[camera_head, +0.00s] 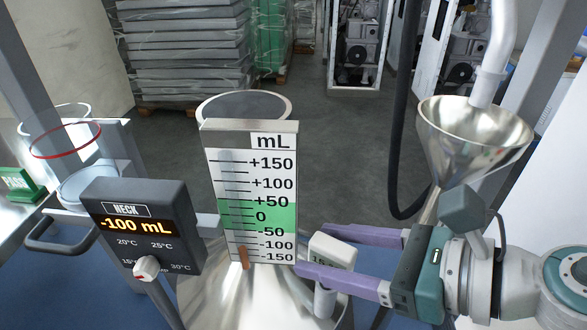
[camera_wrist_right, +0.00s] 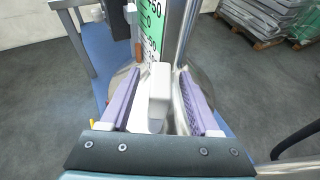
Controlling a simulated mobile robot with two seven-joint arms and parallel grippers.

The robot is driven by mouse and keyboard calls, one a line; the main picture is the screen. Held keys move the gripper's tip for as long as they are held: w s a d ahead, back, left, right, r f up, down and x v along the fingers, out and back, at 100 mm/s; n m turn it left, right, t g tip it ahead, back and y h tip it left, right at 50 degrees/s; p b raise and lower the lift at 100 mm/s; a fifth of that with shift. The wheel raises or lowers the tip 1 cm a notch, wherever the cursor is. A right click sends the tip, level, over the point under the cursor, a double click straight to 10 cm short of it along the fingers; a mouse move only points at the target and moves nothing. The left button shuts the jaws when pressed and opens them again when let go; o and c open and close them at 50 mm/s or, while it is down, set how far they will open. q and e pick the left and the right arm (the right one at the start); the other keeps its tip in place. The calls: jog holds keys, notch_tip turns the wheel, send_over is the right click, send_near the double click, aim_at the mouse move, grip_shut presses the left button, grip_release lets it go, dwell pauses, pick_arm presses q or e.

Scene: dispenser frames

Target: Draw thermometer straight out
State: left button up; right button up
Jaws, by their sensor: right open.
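The thermometer (camera_head: 333,250) has a white head with a small grey display, only partly readable, and a pale stem below it. It stands at the top of the metal vessel (camera_head: 335,310), just right of the mL scale. My right gripper (camera_head: 312,251) is open, with one purple finger on each side of the thermometer head. In the right wrist view the white head (camera_wrist_right: 158,95) sits between the two fingers, with gaps visible on both sides. The lower stem is largely hidden. My left gripper is not in view.
The tall mL scale plate (camera_head: 250,190) stands close beside the fingertips. A dark NECK display (camera_head: 140,225) reading -100 mL is at left. A steel funnel (camera_head: 470,135) hangs at right. A black hose (camera_head: 398,130) hangs behind my right arm.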

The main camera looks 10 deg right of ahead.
jog(key=shift+c, duration=0.2)
grip_shut()
jog(key=shift+r, duration=0.1)
jog(key=shift+r+p, duration=3.55)
jog(key=shift+r, duration=0.1)
jog(key=shift+r+p, duration=1.6)
jog(key=shift+r, duration=0.05)
